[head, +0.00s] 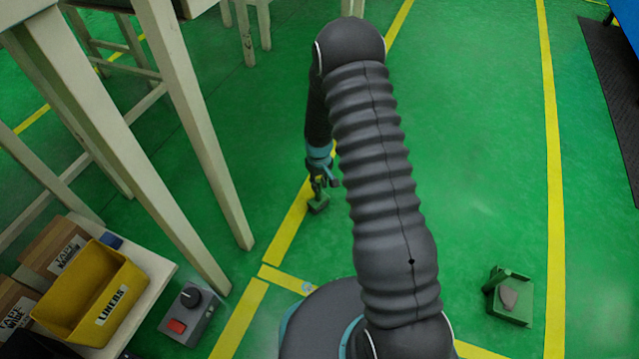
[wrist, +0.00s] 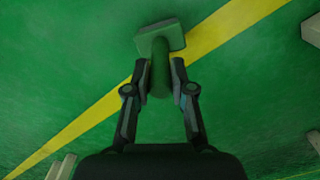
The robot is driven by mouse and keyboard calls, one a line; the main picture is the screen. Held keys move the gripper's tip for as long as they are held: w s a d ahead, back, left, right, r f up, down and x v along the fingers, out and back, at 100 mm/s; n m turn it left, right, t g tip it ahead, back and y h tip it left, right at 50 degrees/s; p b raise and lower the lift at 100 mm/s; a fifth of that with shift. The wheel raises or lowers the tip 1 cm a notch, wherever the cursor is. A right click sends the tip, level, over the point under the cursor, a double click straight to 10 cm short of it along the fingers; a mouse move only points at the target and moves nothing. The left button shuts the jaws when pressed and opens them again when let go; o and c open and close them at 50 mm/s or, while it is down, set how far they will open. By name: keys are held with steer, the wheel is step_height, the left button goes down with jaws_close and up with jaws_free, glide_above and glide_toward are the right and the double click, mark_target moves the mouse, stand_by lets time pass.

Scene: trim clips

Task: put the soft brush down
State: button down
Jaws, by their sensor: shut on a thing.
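The soft brush (wrist: 160,42) is green, with a block head and a rounded handle. In the wrist view my gripper (wrist: 160,88) is shut on its handle, one finger on each side, with the head beyond the fingertips. In the head view my gripper (head: 319,183) points down, left of my arm's ribbed section, and the brush (head: 319,206) shows small and green below it, beside a yellow floor line. I cannot tell whether the brush touches the floor.
Pale table legs (head: 190,120) stand to the left. A low shelf at lower left holds a yellow liners bin (head: 92,297) and tape boxes. A grey control box (head: 188,312) is beside it. A green holder (head: 510,300) stands at right. Green floor between is clear.

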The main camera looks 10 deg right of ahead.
steer(key=shift+f, duration=0.1)
steer(key=c, duration=1)
jaws_free()
